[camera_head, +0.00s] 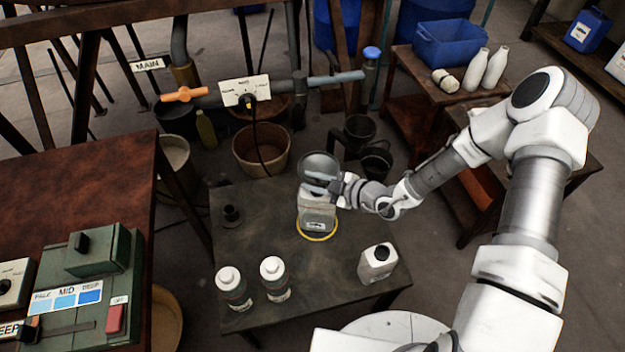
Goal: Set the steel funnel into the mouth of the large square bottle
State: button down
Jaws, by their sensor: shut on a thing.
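The steel funnel (319,162) is a grey, wide, round bowl. My gripper (335,187) is shut on it from the right side, and its fingers cover part of it. The large square bottle (317,218) is pale with a dark label and stands upright inside a yellow ring (303,233) on the dark table. The funnel is directly above the bottle in this view. The funnel's spout and the bottle's mouth are hidden, so I cannot tell whether the spout is in the mouth or above it.
A smaller square bottle (377,264) stands at the table's right front. Two white-capped bottles (232,287) (273,279) stand at the left front. A small dark fitting (231,214) is at the left. A green control box (85,290) is on the brown bench. The dark table (340,275) has bare room between the bottles.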

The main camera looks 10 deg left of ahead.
jog(key=shift+f+b, duration=0.3)
jog(key=shift+f, duration=1)
dwell(0.4)
jog(key=c, duration=0.6)
grip_release()
jog(key=shift+c, duration=0.2)
jog(key=shift+d, duration=0.1)
jog(key=p+v, duration=0.3)
jog(key=v, duration=1.4)
jog(key=shift+s+r, duration=0.15)
jog(key=shift+r, duration=0.05)
